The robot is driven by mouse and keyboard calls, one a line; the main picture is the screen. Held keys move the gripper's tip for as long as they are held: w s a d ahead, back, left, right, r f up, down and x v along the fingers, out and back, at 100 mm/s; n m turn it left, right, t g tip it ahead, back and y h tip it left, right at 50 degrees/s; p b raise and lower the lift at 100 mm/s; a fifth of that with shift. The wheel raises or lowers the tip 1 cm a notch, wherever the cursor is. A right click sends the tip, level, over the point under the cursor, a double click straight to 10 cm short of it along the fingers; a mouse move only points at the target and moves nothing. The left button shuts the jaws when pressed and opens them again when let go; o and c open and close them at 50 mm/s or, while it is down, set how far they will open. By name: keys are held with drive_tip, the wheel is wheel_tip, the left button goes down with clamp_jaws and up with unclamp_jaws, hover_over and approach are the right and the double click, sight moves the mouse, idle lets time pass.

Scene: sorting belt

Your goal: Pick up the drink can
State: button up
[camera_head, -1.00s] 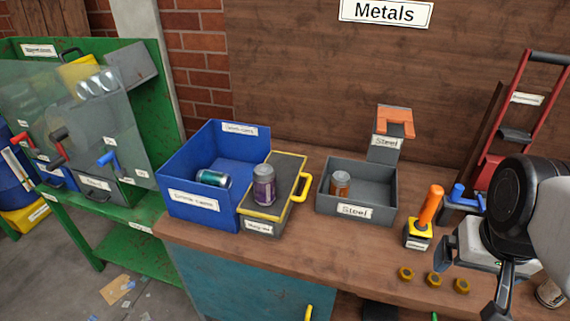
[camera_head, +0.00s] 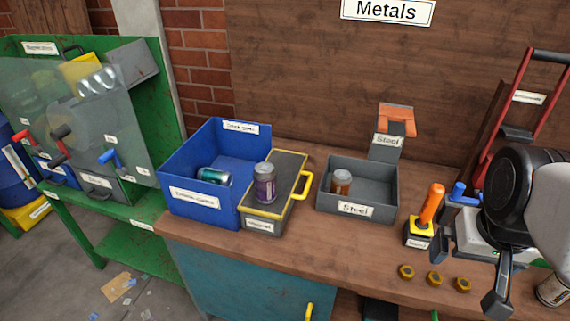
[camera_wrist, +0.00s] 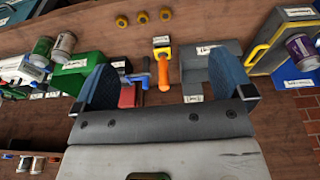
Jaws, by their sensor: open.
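A purple can (camera_head: 265,183) stands upright on the dark lid of a yellow-edged grey box (camera_head: 262,225). A teal can (camera_head: 212,176) lies in the blue drink-cans bin (camera_head: 195,200). A small orange-brown can (camera_head: 342,182) stands in the grey Steel tray (camera_head: 384,203). Another can (camera_head: 552,288) is cut by the right edge. My gripper (camera_head: 468,273) is open over the bench's right side, away from the purple can. The wrist view shows empty space between its fingers (camera_wrist: 164,82) and the purple can (camera_wrist: 299,47) at far right. Two cans (camera_wrist: 64,43) stand at its left.
An orange-handled tool (camera_head: 430,208) and several brass nuts (camera_head: 436,279) are near my gripper. A red frame (camera_head: 528,110) rises behind it. The yellow handle (camera_head: 301,185) sticks out beside the purple can. Bare bench (camera_head: 330,240) lies in front of the Steel tray.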

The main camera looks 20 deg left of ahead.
drive_tip(key=w+a+r+n, duration=0.1)
drive_tip(key=w+a+n, duration=0.5)
drive_tip(key=w+a, duration=0.45)
drive_tip(key=n+g, duration=0.3)
drive_tip(key=n, duration=1.1)
approach(264, 168)
drive_tip(key=f, duration=0.5)
drive_tip(key=shift+s+d+f, duration=0.15)
drive_tip(key=shift+d+f, duration=0.2)
drive_tip(key=shift+a+f, duration=0.15)
drive_tip(key=shift+a, duration=0.25)
drive_tip(key=shift+f, duration=0.1)
drive_tip(key=shift+f, duration=1.2)
drive_tip(key=shift+f, duration=0.1)
